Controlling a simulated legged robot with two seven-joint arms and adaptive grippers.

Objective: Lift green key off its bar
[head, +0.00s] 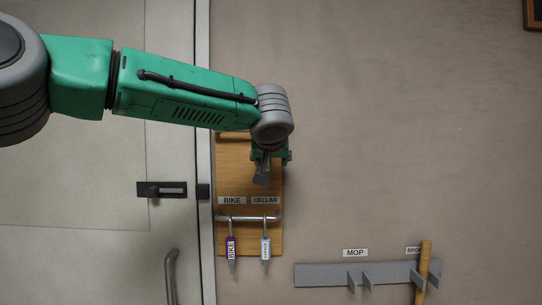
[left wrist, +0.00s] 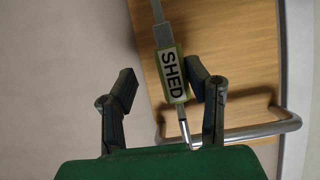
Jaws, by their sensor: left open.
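The green key (left wrist: 172,75) shows in the left wrist view as a tag with green edges and a white SHED label. A grey strip runs up from the tag and a thin metal piece runs down from it. My left gripper (left wrist: 162,88) is open, with one finger on each side of the tag; the right-hand finger is close to it, and I cannot tell whether they touch. A metal bar (left wrist: 250,132) curves to the wooden board at lower right. In the head view my left gripper (head: 264,172) is in front of the board; the green key is hidden there.
A grey rack (head: 325,274) with a wooden handle (head: 424,270) is at lower right. A door (head: 85,245) is left.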

